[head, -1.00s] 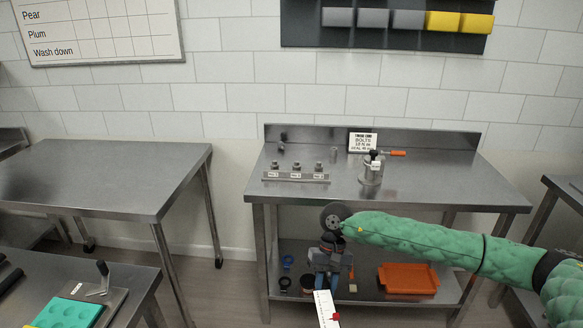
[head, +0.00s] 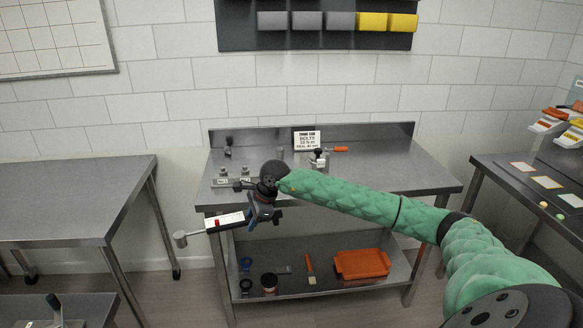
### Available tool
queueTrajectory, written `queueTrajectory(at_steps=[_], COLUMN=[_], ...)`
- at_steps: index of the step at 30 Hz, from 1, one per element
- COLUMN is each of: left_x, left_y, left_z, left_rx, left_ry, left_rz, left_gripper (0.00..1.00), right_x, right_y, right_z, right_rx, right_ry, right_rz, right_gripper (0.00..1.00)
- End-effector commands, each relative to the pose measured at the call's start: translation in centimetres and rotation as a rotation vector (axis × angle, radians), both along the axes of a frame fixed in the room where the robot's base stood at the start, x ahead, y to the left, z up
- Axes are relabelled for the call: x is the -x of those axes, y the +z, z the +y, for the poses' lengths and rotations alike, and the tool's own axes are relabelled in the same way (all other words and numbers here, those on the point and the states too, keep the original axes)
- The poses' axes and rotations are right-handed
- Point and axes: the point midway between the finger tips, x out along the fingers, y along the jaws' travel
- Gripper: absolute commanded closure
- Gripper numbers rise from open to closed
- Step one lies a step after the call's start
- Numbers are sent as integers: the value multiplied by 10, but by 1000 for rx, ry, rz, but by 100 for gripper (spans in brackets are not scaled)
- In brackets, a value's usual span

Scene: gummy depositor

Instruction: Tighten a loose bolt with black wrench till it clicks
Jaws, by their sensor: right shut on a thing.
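My right gripper (head: 262,207) is in front of the middle table and shut on a wrench. The wrench (head: 207,230) reaches out to the left, with a round silver end, a grey shaft and a white plate with a red mark. Its part inside the gripper is hidden. Behind it on the tabletop is a metal block (head: 220,183) with upright bolts (head: 227,170) and small labels. My wrist covers the block's right part. I cannot tell which bolt is loose. The wrench is apart from the bolts. My left gripper is not in view.
A sign (head: 307,139) and a metal fixture with an orange handle (head: 340,149) stand at the table's back. The lower shelf holds an orange tray (head: 362,263) and small items. Other tables stand left (head: 75,190) and right (head: 520,190). The tabletop's right side is clear.

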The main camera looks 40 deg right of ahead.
Motion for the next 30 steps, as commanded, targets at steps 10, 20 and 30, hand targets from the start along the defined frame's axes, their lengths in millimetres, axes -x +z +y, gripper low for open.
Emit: queueTrajectory(at_steps=[10,20,30], left_x=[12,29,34], left_y=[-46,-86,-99], left_z=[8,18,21], left_rx=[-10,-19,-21], left_ry=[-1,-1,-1], left_rz=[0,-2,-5], left_gripper=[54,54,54], right_x=[-25,-36,-36], right_y=[45,89,101], right_z=[-84,-166,-192], right_rx=[0,-2,-2], right_ry=[-647,-1229,-1408], right_rz=[-2,-4,-3], right_gripper=[100,100,100])
